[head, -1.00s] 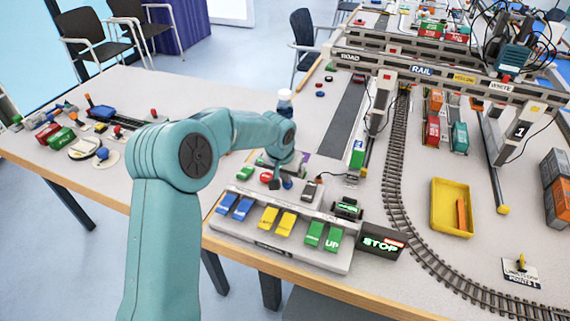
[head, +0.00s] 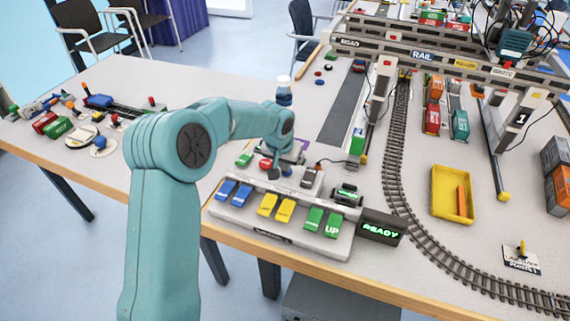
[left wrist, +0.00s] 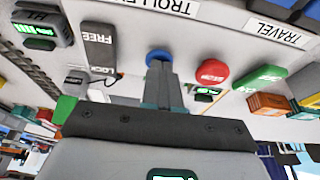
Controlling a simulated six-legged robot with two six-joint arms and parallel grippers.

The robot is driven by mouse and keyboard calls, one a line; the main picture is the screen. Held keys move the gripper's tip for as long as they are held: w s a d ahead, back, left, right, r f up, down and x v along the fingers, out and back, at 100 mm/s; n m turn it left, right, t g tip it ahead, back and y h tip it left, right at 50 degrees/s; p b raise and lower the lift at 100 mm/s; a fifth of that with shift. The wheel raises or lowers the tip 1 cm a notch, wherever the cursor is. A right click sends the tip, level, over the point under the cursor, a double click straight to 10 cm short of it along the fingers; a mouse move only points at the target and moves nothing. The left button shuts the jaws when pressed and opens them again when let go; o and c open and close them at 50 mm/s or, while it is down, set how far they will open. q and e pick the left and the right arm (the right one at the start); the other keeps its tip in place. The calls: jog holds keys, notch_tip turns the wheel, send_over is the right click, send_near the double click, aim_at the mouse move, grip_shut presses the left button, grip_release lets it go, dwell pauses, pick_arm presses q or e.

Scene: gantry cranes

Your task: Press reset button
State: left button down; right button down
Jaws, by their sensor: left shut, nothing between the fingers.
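My left gripper (head: 275,174) is shut and empty, pointing down at the control panel (head: 224,215). In the left wrist view its closed fingertips (left wrist: 158,66) are at a round blue button (left wrist: 158,56) and cover part of it. I cannot tell whether they touch it. The blue button also shows in the head view (head: 287,171), just right of the fingers; no label on it is readable. A red STOP button (left wrist: 212,72) sits beside it. The display (head: 380,230) at the panel's right end reads READY in green. My right gripper is not in view.
The panel carries blue, yellow and green rocker switches (head: 314,219). A grey LOCK/FREE lever (left wrist: 99,45) and a green button (left wrist: 256,78) stand near the fingers. A bottle (head: 284,92) stands behind my arm, and a yellow tray (head: 453,194) lies to the right.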

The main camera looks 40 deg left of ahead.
pick_arm(q)
notch_tip(320, 180, up, 4)
jog(key=p, duration=0.3)
jog(key=shift+a+r, duration=0.1)
jog(key=b+v, duration=0.1)
jog(key=v, duration=0.8)
jog(key=shift+r, duration=0.45)
jog(key=shift+s, duration=0.1)
